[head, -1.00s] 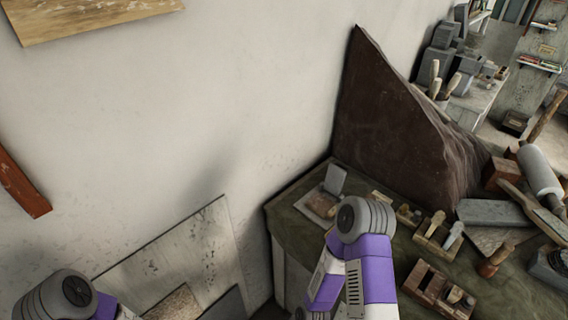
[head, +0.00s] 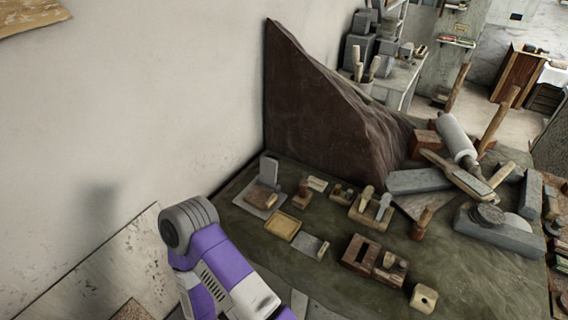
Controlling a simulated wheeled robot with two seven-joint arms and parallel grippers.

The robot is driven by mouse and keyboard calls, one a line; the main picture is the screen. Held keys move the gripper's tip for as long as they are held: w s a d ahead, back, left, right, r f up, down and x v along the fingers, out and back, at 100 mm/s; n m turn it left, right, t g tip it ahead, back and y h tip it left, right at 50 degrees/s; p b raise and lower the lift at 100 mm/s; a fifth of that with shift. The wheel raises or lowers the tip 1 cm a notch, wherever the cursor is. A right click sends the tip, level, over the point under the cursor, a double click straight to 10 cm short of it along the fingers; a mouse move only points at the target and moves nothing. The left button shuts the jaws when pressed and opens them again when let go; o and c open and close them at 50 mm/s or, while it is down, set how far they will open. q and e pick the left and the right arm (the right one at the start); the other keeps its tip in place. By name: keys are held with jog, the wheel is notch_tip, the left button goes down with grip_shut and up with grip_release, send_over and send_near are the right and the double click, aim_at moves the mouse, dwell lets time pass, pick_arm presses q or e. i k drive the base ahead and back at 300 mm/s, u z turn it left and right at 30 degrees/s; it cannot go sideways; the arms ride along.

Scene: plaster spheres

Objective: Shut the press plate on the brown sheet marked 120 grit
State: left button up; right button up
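The press stands near the wall at the back left of the green-covered bench. Its grey press plate (head: 268,170) is raised nearly upright over a flat base (head: 252,201). A brownish sheet (head: 262,196) seems to lie on the base in front of the plate; no marking on it can be read from here. Nothing of mine touches the press. One of my arms, purple and grey, shows at the lower left, in front of the bench, but its gripper is outside the picture. My other gripper is not in view either.
A shallow tan tray (head: 282,225) and a small grey-and-tan block (head: 310,246) lie in front of the press. Wooden planes and tools (head: 373,261) crowd the bench to the right. A large dark stone slab (head: 325,115) rises behind. The wall borders the bench at left.

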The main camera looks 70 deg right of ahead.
aim_at(269, 167)
jog(key=k, duration=0.45)
jog(key=z, duration=0.7)
